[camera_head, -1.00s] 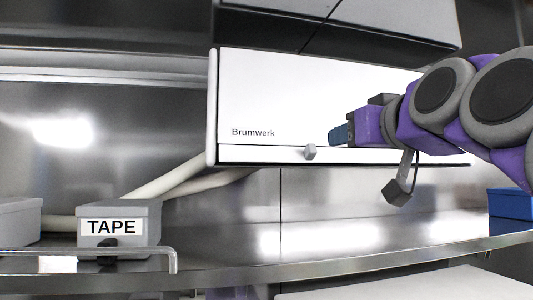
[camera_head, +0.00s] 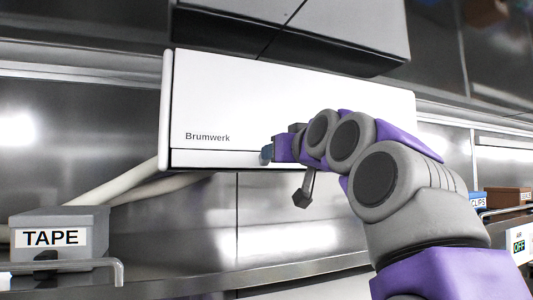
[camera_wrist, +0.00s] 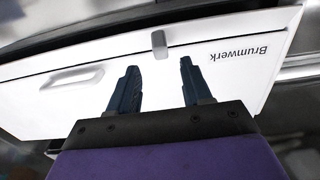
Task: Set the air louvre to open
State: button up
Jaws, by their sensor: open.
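The white wall unit marked "Brumwerk" (camera_head: 240,100) hangs at the centre of the head view. The air louvre appears to be the narrow white strip (camera_head: 210,159) along its lower front edge, lying about flush with the front. A small grey tab (camera_wrist: 159,44) sits on that edge in the wrist view, where the unit shows upside down. My gripper (camera_wrist: 159,66) is open, with its two dark blue fingers spread to either side of the tab's line and the tab just beyond the tips. In the head view my gripper (camera_head: 267,154) covers the tab.
A pale recessed slot (camera_wrist: 73,79) is on the unit's face. Pale pipes (camera_head: 125,180) run down left from the unit. A grey TAPE box (camera_head: 60,235) stands on the shelf at left, behind a metal rail. Below the unit is free room.

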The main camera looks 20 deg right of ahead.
jog(key=w+p, duration=0.1)
jog(key=w, duration=0.6)
jog(key=shift+w+p, duration=0.2)
jog(key=shift+p, duration=0.1)
grip_shut()
